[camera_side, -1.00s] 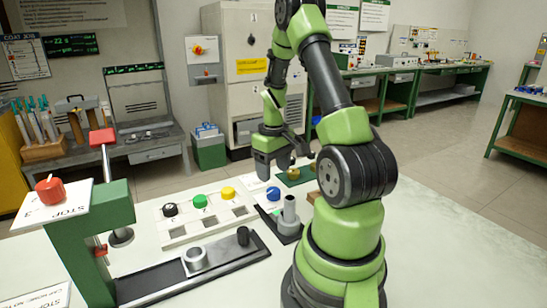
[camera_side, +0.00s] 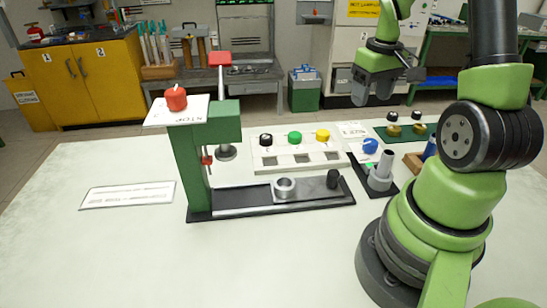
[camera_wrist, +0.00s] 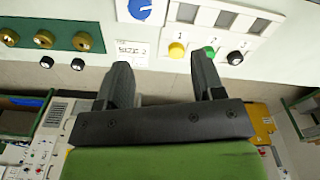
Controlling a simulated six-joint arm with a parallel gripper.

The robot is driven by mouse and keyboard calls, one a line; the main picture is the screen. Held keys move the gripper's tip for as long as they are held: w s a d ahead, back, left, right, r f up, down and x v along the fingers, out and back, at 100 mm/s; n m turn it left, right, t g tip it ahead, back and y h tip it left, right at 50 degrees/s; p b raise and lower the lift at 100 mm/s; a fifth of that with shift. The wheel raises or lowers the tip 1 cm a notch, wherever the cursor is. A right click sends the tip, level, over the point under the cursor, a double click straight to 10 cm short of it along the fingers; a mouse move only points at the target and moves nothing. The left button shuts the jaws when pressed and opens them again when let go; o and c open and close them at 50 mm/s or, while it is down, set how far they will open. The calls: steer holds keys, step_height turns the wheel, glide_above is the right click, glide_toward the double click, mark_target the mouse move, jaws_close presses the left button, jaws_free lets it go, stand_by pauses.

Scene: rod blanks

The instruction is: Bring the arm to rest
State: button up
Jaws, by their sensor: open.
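My gripper (camera_side: 371,97) hangs in the air above the back of the white table in the side view, its fingers pointing down. In the wrist view my gripper (camera_wrist: 160,65) has its two dark fingers spread apart, with nothing between them. It is clear of the table and touches nothing. The arm is bent, with its upper part cut off by the top of the side view.
Below are a green board (camera_side: 437,131) with brass pieces, a blue knob (camera_side: 370,146), a grey upright tube (camera_side: 381,166) and a panel (camera_side: 262,160) with black, green and yellow knobs. A green press (camera_side: 196,165) stands left. The front table is clear.

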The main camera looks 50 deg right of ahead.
steer(key=w+a+r+t, duration=0.2)
steer(key=a+r+t, duration=0.2)
steer(key=a+r, duration=0.85)
steer(key=s+a+t+y, duration=0.1)
steer(key=s+a, duration=0.2)
steer(key=a, duration=0.3)
steer(key=s+a+r+n+t+y, duration=0.1)
steer(key=s+a, duration=0.2)
steer(key=a, duration=0.3)
steer(key=shift+s+r+t, duration=0.3)
